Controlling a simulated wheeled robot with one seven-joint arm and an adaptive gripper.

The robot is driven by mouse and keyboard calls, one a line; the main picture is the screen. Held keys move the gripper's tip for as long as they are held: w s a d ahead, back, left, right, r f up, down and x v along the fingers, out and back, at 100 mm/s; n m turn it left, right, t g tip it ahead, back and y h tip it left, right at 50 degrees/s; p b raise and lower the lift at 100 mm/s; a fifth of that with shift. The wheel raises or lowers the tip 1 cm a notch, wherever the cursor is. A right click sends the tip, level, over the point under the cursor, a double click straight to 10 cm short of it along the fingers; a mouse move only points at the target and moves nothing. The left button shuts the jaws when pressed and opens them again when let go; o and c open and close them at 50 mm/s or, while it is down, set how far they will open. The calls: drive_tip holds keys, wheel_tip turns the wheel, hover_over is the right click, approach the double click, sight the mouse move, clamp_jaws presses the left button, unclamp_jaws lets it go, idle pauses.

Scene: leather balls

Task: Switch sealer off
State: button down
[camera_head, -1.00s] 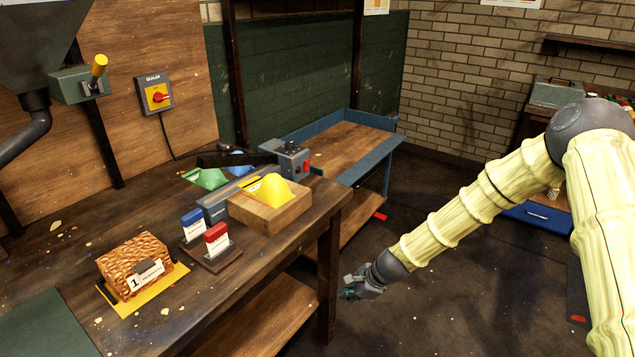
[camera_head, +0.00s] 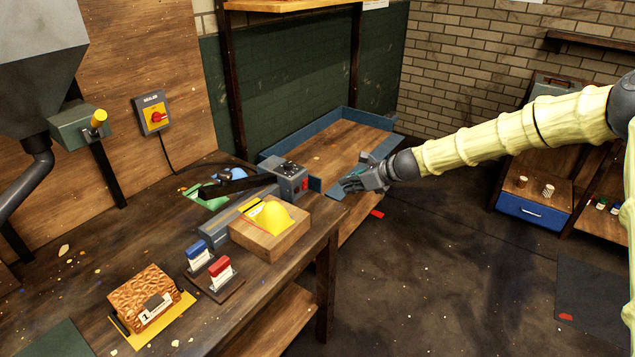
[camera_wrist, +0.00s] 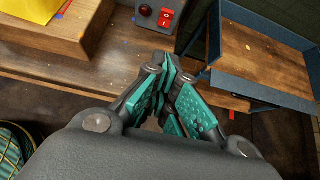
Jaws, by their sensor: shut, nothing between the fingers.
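The sealer (camera_head: 222,226) is a long grey bar with a dark arm on the workbench. Its grey box (camera_head: 289,176) stands at the bench's far right corner, with a red switch (camera_head: 305,184) on its right side. In the wrist view the red rocker switch (camera_wrist: 166,18) shows at the top, beside a small round red lamp (camera_wrist: 146,11). A wall switch box (camera_head: 151,112) labelled SEALER has a red knob on a yellow plate. My gripper (camera_head: 347,184) is shut and empty, right of the red switch and apart from it. In the wrist view its teal-padded fingers (camera_wrist: 172,68) point toward the switch.
A wooden block (camera_head: 263,247) with a yellow pouch sits in front of the sealer. Red and blue stamps (camera_head: 219,268) and a patterned box (camera_head: 146,297) stand further left. A blue-edged table (camera_head: 345,150) is behind my gripper.

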sight(306, 185)
drive_tip(key=shift+a+f, duration=0.1)
drive_tip(key=shift+a, duration=0.2)
drive_tip(key=shift+w, duration=0.1)
drive_tip(key=p+x, duration=0.3)
drive_tip(key=x, duration=0.6)
drive_tip(key=shift+w+a+f, duration=0.1)
drive_tip(key=shift+a+f, duration=0.1)
drive_tip(key=shift+a, duration=0.05)
drive_tip(key=shift+w+a+r+p, duration=0.1)
drive_tip(key=shift+w+a+p, duration=0.5)
drive_tip(key=shift+a, duration=0.2)
drive_tip(key=shift+w+a+p, duration=0.35)
drive_tip(key=shift+w+a, duration=0.25)
drive_tip(key=shift+a, duration=0.15)
drive_tip(key=shift+r, duration=0.15)
